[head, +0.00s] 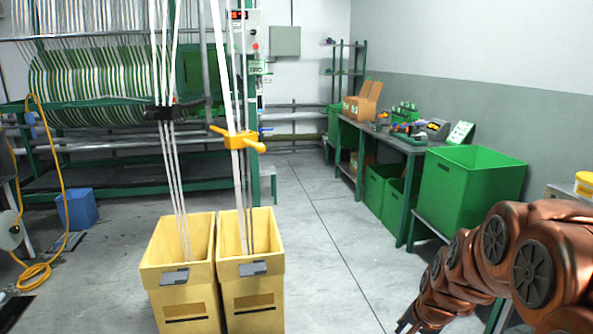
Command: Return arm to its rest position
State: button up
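My copper-coloured arm reaches in from the right edge and slopes down to the bottom of the head view. My gripper (405,325) is only partly seen as a small dark piece at the bottom edge. Its fingers are mostly cut off by the frame, so I cannot tell whether it is open or shut. Nothing is seen held in the visible part. It is over the floor, to the right of the two yellow bins and apart from them.
Two yellow bins (160,262) (268,240) stand side by side with white webbing running into them. A yellow clamp (238,139) hangs above. Green crates (470,190) and a cluttered workbench (385,140) line the right wall. The floor (325,230) between is clear.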

jog(key=s+a+r+n+g+p, duration=0.2)
jog(key=s+r+n+p, duration=0.1)
jog(key=s+r, duration=0.4)
jog(key=s+a+r+n+g+p, duration=0.2)
jog(key=s+r+p, duration=0.3)
jog(key=s, duration=0.8)
jog(key=s+a+r+n+g+p, duration=0.1)
jog(key=s+a+r+n+p, duration=0.2)
jog(key=s+r, duration=0.5)
jog(key=shift+s+a+r+n+g+p, duration=0.3)
jog(key=shift+s+r+n+g+p, duration=0.1)
jog(key=shift+s+n+p, duration=0.65)
jog(key=shift+s, duration=0.1)
